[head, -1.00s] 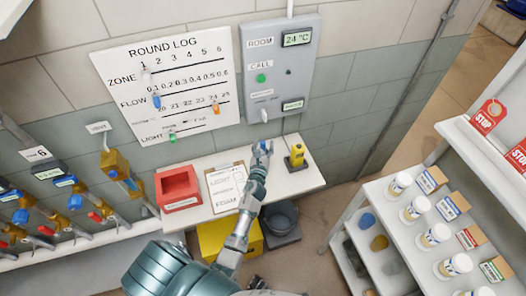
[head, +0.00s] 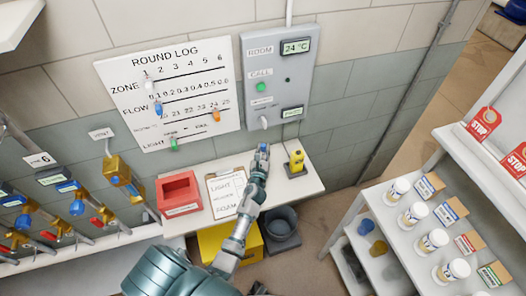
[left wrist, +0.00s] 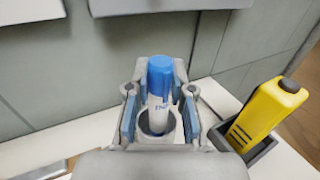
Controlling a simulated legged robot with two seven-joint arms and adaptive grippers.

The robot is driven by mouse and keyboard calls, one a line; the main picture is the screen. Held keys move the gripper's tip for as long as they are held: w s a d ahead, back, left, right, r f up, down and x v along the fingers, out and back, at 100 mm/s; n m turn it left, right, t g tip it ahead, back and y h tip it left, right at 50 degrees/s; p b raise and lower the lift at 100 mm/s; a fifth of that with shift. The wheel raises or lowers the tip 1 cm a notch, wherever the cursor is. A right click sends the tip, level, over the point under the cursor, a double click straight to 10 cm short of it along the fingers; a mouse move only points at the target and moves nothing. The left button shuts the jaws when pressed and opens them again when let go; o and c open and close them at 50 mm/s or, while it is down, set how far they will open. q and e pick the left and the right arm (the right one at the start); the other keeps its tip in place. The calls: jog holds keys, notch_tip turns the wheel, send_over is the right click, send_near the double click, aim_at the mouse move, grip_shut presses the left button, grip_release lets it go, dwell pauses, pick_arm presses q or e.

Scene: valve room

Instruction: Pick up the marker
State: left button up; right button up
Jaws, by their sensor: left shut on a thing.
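The marker (left wrist: 160,85), with a blue cap and a white body with small lettering, stands upright between the fingers of my left gripper (left wrist: 158,105) in the left wrist view. Its lower end is inside a pale round holder (left wrist: 172,133). My left gripper is shut on the marker, with a finger on each side. In the head view, my left gripper (head: 262,152) is over the back of the white shelf, and the marker's blue cap (head: 264,147) shows small at its tip. My right gripper is out of view.
A yellow device in a dark cradle (head: 297,161) stands close to the right of the gripper. A clipboard (head: 226,192) and a red bin (head: 179,193) are to the left. The wall panel (head: 277,80) is behind. A shelf with jars (head: 410,215) is at right.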

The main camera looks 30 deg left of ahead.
pick_arm(q)
notch_tip(320, 180, up, 16)
jog(key=p, duration=0.5)
jog(key=shift+p, duration=0.3)
